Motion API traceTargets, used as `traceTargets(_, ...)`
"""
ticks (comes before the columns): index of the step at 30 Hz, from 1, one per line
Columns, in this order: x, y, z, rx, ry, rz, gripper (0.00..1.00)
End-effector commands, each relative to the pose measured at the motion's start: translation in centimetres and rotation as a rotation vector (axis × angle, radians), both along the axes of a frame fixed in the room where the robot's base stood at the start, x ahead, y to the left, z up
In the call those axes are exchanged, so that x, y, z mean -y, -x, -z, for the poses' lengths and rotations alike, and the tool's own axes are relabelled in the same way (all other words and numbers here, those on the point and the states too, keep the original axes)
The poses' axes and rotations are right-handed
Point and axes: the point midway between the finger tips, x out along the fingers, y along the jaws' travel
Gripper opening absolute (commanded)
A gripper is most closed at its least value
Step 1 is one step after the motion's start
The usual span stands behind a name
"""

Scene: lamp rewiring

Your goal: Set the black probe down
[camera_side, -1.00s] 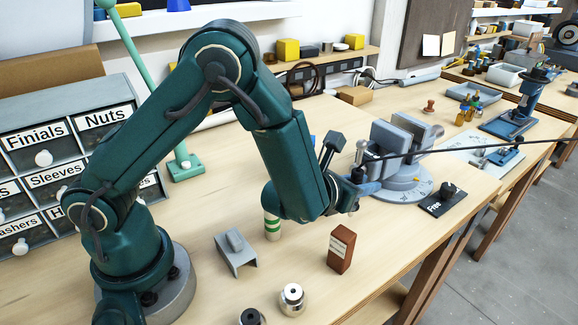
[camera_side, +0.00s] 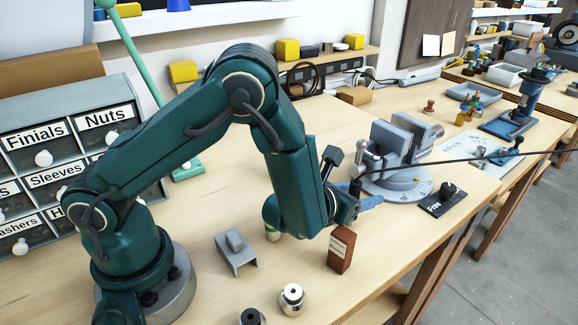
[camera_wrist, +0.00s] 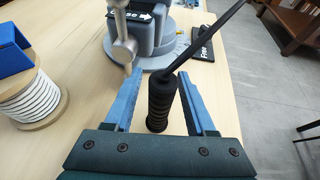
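The black probe has a ribbed handle (camera_wrist: 160,103) and a long thin rod. In the wrist view the handle is between the two blue fingers of my gripper (camera_wrist: 160,76), with a narrow strip of table showing beside it. In the side view my gripper (camera_side: 366,204) carries the probe (camera_side: 356,187) in the air just left of the round vise base. The rod runs far right, past the bench's front edge. The fingers' contact with the handle is not clearly seen, but the probe moves with my gripper.
A grey vise (camera_side: 397,160) stands close behind my gripper. A spool of striped cord (camera_wrist: 32,98) is at left in the wrist view. Bare bench lies between.

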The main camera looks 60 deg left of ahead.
Motion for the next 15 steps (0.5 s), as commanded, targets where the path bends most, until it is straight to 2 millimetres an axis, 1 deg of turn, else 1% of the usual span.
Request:
traceTargets(5,0.0,0.0,-0.4,0.002,0.001,0.001,0.56)
traceTargets(8,0.2,1.0,-0.8,0.000,0.000,0.002,0.56)
traceTargets(11,0.4,2.4,-1.4,0.000,-0.001,0.005,0.56)
traceTargets(15,0.9,5.1,-2.6,0.000,0.000,0.008,0.56)
